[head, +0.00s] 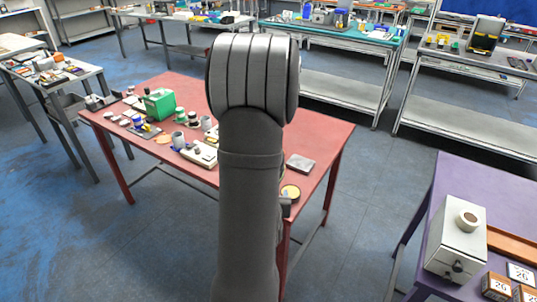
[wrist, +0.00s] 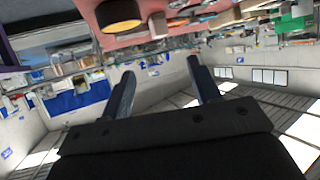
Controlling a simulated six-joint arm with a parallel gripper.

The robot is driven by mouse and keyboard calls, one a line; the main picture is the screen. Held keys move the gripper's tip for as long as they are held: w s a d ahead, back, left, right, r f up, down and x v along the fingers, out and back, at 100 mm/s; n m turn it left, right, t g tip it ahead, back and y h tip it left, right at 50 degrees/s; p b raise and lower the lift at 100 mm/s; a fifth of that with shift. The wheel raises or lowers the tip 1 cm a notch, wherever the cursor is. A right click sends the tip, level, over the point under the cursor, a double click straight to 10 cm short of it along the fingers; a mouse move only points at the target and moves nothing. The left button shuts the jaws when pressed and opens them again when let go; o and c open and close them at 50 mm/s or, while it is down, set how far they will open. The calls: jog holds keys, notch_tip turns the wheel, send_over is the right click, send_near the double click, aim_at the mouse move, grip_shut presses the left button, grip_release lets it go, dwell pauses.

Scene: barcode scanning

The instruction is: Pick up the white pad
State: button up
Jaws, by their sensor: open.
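No plain white pad stands out for certain. A flat, light grey pad-like block (head: 300,163) lies on the right part of the red table (head: 323,136), right of my arm in the head view. An off-white flat item (head: 203,153) with small parts on it lies left of my arm. My arm hides the middle of the table. My gripper (wrist: 160,85) is open and empty in the wrist view, its two fingers well apart; the head view does not show its fingers clearly. The wrist view looks upside down, with the red table along its top edge.
A yellow-topped round thing (head: 290,191) sits near the table's front edge, close to my arm. A green box (head: 160,104) and several small items crowd the left. A purple table (head: 500,190) at right carries a white box (head: 455,240) and numbered boxes (head: 497,287).

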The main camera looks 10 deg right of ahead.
jog(key=shift+w, duration=0.15)
